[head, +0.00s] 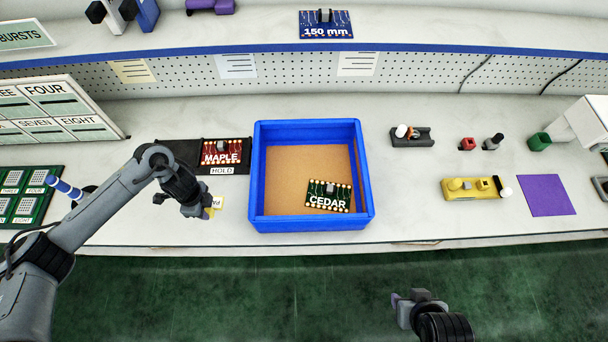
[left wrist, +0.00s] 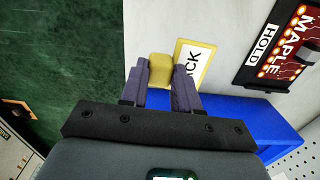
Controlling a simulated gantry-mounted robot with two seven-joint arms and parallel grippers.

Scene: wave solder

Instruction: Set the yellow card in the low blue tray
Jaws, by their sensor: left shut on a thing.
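The yellow card (head: 216,203) is in the head view just left of the low blue tray, partly hidden by my left gripper (head: 205,208). In the left wrist view, its white face with a yellow border (left wrist: 193,66) shows letters ending in "CK". My left gripper (left wrist: 160,80) is shut on the card's yellow block-like grip. I cannot tell whether the card touches the bench. The low blue tray (head: 257,180) has a brown floor, with a green CEDAR board (head: 328,197) at its front right. My right gripper (head: 408,304) is in front of the bench; its jaws are unclear.
A red MAPLE board (head: 221,152) sits on a black HOLD mat (head: 178,153) left of the tray. Right of the tray are a dark fixture (head: 412,138), a yellow holder (head: 470,190) and a purple mat (head: 545,195). The bench between tray and yellow holder is clear.

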